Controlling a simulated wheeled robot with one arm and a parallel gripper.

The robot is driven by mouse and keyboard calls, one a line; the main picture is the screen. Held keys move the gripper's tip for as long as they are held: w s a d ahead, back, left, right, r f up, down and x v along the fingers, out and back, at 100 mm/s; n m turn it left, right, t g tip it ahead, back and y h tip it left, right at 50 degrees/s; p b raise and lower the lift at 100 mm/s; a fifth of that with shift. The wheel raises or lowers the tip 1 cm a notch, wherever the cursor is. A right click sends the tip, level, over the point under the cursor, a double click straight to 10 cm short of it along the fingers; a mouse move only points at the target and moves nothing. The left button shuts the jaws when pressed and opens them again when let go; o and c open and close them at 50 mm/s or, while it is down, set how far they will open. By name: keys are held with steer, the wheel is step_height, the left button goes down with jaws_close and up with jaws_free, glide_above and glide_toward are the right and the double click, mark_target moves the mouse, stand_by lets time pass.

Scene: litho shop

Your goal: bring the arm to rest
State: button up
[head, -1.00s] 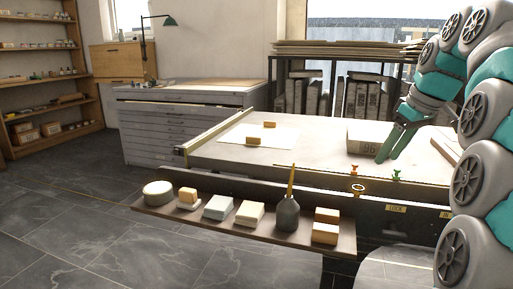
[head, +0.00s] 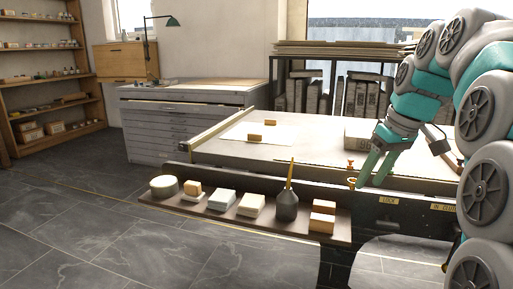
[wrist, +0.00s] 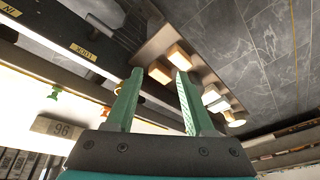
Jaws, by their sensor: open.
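My gripper (head: 374,166) is at the right in the head view, above the near right part of the press bed, with its green fingers pointing down and left. In the wrist view my gripper (wrist: 155,72) shows two green fingers spread apart with nothing between them. Beyond the fingertips lie orange-tan blocks (wrist: 179,57) on the narrow shelf. My arm curves down the right side of the head view and hides part of the bed.
The shelf (head: 150,203) holds a round tin (head: 164,187), several blocks and a dark bottle (head: 287,208) with a yellow stick. Open floor (head: 80,220) lies at left.

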steer(key=s+a+f+m+g, duration=0.2)
steer(key=s+a+f, duration=0.6)
steer(key=s+f, duration=0.4)
steer(key=s+a+f+m+g+h, duration=0.1)
steer(key=s+f, duration=0.5)
steer(key=s, duration=0.4)
steer(key=s+f+m+g+h+p, duration=0.1)
steer(key=s+f, duration=0.5)
steer(key=s, duration=0.3)
steer(key=shift+s+a+g, duration=0.3)
steer(key=shift+s+a, duration=0.05)
steer(key=shift+s, duration=0.05)
steer(key=shift+f, duration=0.1)
